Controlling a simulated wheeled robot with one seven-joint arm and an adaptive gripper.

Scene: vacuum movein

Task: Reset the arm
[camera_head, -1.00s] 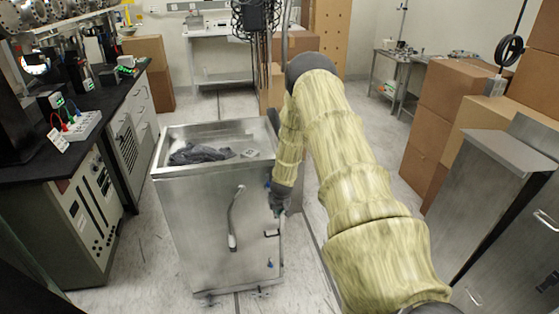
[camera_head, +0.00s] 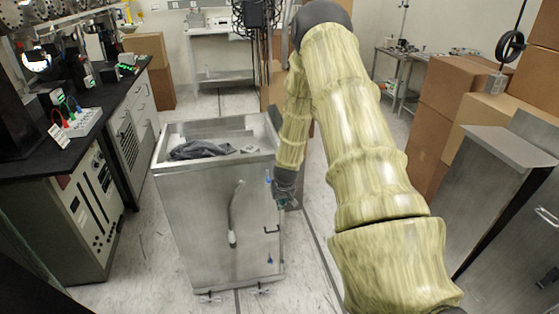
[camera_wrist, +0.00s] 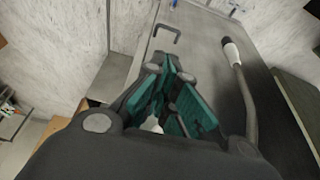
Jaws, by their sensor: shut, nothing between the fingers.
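My arm, in a yellowish cover, reaches forward and then bends down at the right side of a steel cart (camera_head: 205,240). My gripper (camera_head: 288,200) hangs near the cart's front right edge, pointing down, small in the head view. In the wrist view my gripper (camera_wrist: 175,120) shows its teal finger pads close together, with nothing held between them. The cart's steel face (camera_wrist: 205,60) lies beyond the fingers, with a dark hook-shaped handle (camera_wrist: 167,35) and a hose with a white and black end (camera_wrist: 232,52). I cannot tell the exact gap to the cart.
A grey cloth (camera_head: 200,150) lies in the cart's top. A black-topped lab bench (camera_head: 80,130) with instruments stands left. Cardboard boxes (camera_head: 450,105) and a steel cabinet (camera_head: 490,190) stand right. A white table (camera_head: 220,75) is at the back. Floor (camera_head: 310,250) shows right of the cart.

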